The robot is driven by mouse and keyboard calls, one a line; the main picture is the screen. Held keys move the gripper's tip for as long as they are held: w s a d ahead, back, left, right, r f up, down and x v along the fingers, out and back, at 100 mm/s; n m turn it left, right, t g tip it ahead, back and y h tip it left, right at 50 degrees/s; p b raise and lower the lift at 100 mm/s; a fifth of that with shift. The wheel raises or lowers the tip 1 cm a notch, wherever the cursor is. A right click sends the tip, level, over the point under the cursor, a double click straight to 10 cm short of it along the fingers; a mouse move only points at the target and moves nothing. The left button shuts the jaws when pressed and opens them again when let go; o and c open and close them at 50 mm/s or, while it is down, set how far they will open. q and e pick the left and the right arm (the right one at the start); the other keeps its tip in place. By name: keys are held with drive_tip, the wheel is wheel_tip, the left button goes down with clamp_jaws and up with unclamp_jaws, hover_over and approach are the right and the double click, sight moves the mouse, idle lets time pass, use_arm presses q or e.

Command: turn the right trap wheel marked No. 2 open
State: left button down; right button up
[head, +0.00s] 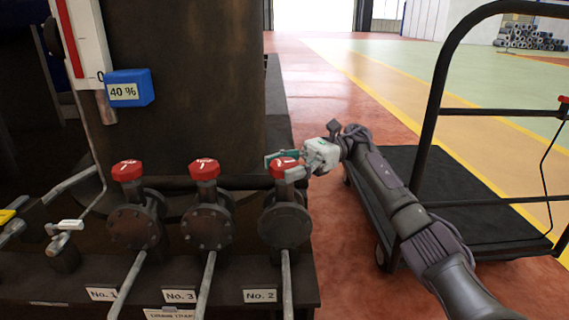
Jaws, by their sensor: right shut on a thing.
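Three red trap wheels sit on top of dark round valve bodies in a row. The right wheel (283,167) stands above the label No. 2 (260,296). My right gripper (281,162) comes in from the right and is shut on this wheel, its fingers covering part of the rim. The middle wheel (204,168) is above the label No. 3 (180,296), and the left wheel (127,170) is above the label No. 1 (102,294). White marks show on the wheel tops. My left gripper is not in view.
A blue block reading 40 % (130,88) hangs by a white gauge at the upper left. A black flatbed cart (480,225) with a tall handle stands on the right, close under my right arm. Pale pipes (287,280) run forward from the valves. Red floor shows between.

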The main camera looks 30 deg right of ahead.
sight(284, 162)
drive_tip(key=shift+n+g, duration=0.5)
drive_tip(key=shift+g, duration=0.2)
drive_tip(key=o, duration=1.2)
wheel_tip(284, 162, up, 10)
drive_tip(key=shift+f, duration=0.1)
